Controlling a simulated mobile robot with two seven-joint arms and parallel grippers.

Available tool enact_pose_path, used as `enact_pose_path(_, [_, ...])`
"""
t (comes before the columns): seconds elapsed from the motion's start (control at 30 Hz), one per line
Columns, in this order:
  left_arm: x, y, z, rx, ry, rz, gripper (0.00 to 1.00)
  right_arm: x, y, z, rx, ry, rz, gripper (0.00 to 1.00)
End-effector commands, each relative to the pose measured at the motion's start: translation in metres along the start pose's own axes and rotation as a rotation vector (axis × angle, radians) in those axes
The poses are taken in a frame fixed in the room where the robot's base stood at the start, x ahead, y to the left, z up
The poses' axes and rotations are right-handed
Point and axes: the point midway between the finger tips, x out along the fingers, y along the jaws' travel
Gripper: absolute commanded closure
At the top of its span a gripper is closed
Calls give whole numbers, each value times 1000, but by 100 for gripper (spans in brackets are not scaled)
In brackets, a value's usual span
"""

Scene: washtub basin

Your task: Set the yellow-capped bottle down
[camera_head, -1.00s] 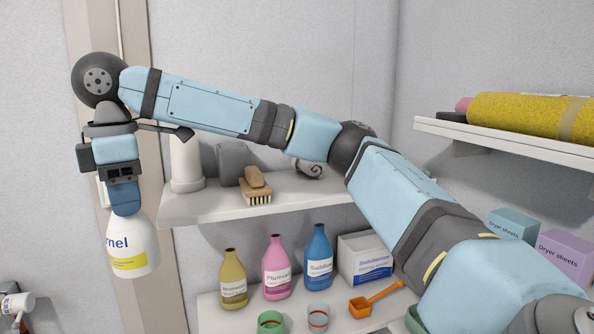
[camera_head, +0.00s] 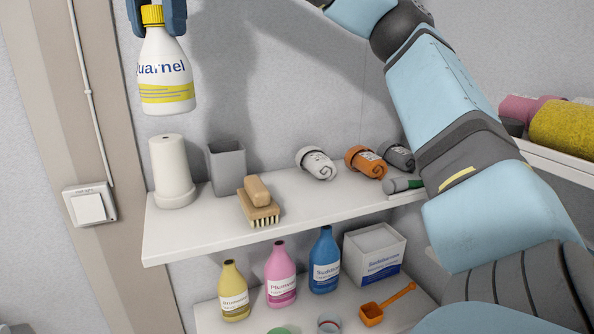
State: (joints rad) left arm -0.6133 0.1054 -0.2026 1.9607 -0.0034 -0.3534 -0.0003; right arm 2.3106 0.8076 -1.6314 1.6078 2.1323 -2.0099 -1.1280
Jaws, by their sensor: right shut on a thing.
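The yellow-capped bottle (camera_head: 165,70) is white with a yellow band and blue lettering. It hangs upright in the air at the upper left, above the left end of the upper shelf (camera_head: 240,236). My right gripper (camera_head: 154,14) is shut on the bottle at its yellow cap; the top of the gripper is cut off by the picture edge. The bottle's base is apart from the shelf and the things on it. My left gripper is not in view.
Below are yellow (camera_head: 233,292), pink (camera_head: 281,276) and blue (camera_head: 325,262) bottles, a box (camera_head: 374,256) and an orange scoop (camera_head: 385,304). Bare shelf shows right of the brush.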

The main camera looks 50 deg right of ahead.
Motion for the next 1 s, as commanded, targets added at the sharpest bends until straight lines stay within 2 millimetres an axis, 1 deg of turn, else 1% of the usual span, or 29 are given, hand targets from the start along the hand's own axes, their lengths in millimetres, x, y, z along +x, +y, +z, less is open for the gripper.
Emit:
enact_pose_path(0.17, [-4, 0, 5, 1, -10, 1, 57, 0, 0, 0, -2, 1, 0, 100])
enact_pose_path(0.27, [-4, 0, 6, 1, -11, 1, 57, 8, 0, 0, -4, 2, -2, 100])
enact_pose_path(0.67, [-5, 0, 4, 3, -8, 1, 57, 84, 0, 1, -3, 4, -5, 100])
enact_pose_path(0.9, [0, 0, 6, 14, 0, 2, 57, 134, 0, 0, -2, 3, -3, 100])
enact_pose_path(1.0, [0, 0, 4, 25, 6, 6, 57, 147, 0, 0, -1, 2, -1, 100])
